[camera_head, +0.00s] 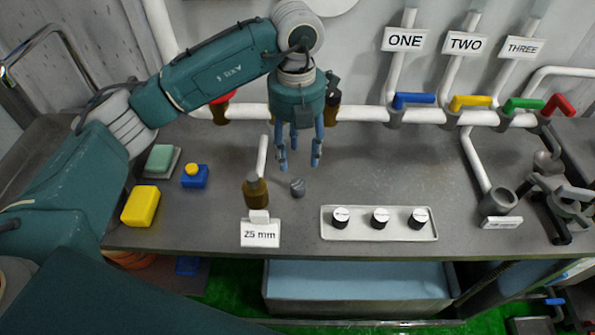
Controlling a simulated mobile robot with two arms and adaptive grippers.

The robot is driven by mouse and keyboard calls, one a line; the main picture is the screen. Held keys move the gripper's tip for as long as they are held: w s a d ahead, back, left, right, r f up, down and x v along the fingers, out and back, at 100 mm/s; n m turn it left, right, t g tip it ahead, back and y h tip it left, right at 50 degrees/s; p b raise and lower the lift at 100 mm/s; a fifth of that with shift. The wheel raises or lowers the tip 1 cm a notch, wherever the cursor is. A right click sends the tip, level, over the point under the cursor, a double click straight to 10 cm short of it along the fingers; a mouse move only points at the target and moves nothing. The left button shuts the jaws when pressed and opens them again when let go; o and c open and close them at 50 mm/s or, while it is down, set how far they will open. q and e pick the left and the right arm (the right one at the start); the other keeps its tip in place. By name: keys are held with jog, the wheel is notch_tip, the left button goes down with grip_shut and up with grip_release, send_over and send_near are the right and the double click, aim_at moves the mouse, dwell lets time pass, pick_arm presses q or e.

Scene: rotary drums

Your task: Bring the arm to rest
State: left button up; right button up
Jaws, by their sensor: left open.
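My left arm (220,68) comes in from the left, bends at an elbow near the top and hangs down over the bench. My left gripper (299,162) points downward with its blue fingers apart and nothing between them. It is above the bench, a little behind a small grey knob-like piece (297,188). The right gripper is not in view.
A brown fitting (255,191) and "25 mm" sign (260,234) stand near the front edge. A white tray (379,234) holds three dark round pieces. A yellow block (140,206) lies left. Coloured valve handles (413,100) line the back pipe. Bare bench lies right of the gripper.

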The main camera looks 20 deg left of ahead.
pick_arm(q)
notch_tip(320, 180, up, 2)
jog(key=shift+r, duration=0.15)
dwell(0.4)
